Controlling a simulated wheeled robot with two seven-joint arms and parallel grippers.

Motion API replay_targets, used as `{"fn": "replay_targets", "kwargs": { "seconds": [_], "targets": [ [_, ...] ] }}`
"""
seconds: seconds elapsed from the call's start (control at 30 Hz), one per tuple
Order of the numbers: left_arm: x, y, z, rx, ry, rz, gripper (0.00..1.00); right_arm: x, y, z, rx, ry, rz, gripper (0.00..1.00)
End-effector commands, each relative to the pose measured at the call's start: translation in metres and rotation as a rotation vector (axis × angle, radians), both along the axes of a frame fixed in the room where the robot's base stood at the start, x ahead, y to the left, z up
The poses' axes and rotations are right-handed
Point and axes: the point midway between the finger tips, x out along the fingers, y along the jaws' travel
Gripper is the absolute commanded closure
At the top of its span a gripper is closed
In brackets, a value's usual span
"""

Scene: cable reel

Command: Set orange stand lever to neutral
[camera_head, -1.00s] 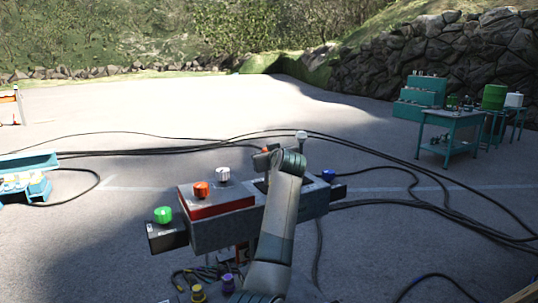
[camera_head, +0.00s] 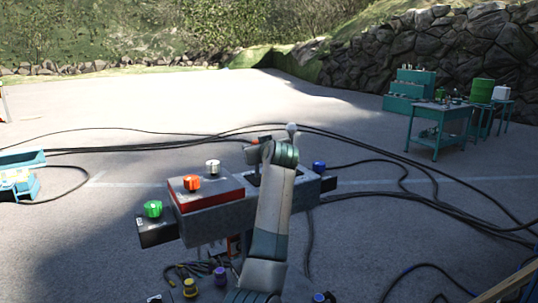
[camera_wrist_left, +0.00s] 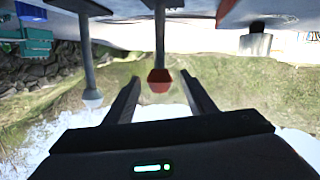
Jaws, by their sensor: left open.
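The control box (camera_head: 215,222) stands in front of me. Its orange-tipped lever (camera_head: 262,140) rises at the back, partly hidden by my left arm. In the left wrist view, which is upside down, the lever's red-orange knob (camera_wrist_left: 159,80) lies between the two fingers of my left gripper (camera_wrist_left: 162,92), with a visible gap on each side. The gripper is open. A white-tipped lever (camera_head: 291,130) stands just right of it; it also shows outside the fingers in the left wrist view (camera_wrist_left: 91,98). My right gripper is not in view.
On the box are a green knob (camera_head: 153,209), an orange knob (camera_head: 192,183), a white knob (camera_head: 212,167) and a blue knob (camera_head: 319,167). Black cables (camera_head: 400,175) cross the ground behind. A teal table (camera_head: 437,112) stands far right. Open pavement lies beyond.

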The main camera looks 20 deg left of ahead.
Motion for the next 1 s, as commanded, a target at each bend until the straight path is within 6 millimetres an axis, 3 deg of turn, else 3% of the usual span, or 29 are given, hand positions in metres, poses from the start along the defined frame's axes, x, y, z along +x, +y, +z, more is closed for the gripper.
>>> {"fn": "replay_targets", "kwargs": {
  "seconds": [0.7,1.0],
  "targets": [
    [-0.103,-0.078,0.024,-0.002,-0.003,-0.002,0.5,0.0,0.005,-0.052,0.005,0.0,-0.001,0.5],
    [-0.122,-0.091,0.031,0.0,-0.002,-0.001,0.5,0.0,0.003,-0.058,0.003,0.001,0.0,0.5]
  ]
}}
